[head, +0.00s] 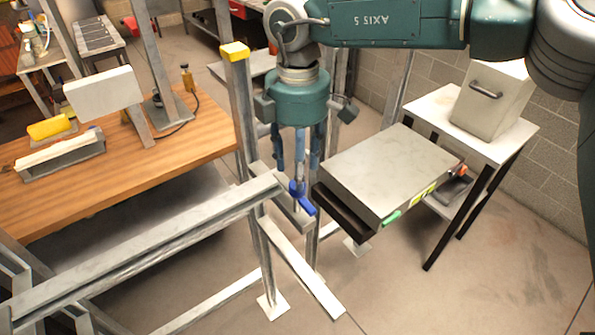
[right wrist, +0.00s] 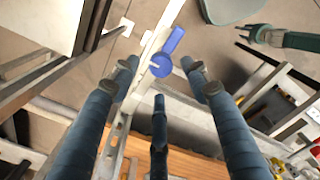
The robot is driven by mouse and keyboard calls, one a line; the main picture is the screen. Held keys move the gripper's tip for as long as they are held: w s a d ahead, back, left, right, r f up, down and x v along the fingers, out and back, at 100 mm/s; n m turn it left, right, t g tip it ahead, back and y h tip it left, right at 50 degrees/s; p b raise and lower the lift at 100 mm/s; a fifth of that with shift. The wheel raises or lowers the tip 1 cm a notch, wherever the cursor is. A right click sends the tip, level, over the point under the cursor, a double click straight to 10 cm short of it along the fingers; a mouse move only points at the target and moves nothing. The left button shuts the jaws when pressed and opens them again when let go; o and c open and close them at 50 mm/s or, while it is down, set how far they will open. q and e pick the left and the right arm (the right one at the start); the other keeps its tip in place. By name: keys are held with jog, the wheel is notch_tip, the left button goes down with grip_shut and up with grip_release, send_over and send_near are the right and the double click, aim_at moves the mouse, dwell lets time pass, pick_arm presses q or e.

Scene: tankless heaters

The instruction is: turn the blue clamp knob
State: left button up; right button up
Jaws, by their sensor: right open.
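The blue clamp knob (head: 303,198) sits by the end of a grey metal beam on the frame, with a blue lever pointing down and right. In the right wrist view the knob (right wrist: 161,65) shows as a round blue disc with a flat handle pointing up and right. My right gripper (head: 300,170) points down just above it in the head view. In the right wrist view its dark fingers (right wrist: 160,80) are spread, with the knob beyond and between the tips. I cannot tell whether any finger touches it. My left gripper is not seen.
The beam (head: 150,240) and steel posts of the frame stand close around the knob. A grey box (head: 388,170) is at the right, before a white table (head: 425,98). A wooden bench (head: 190,150) is at the left. Floor is clear at the lower right.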

aim_at(293, 193)
jog(key=shift+f+p, duration=0.4)
jog(key=shift+f, duration=1.45)
jog(key=c, duration=1.2)
jog(key=shift+o, duration=0.2)
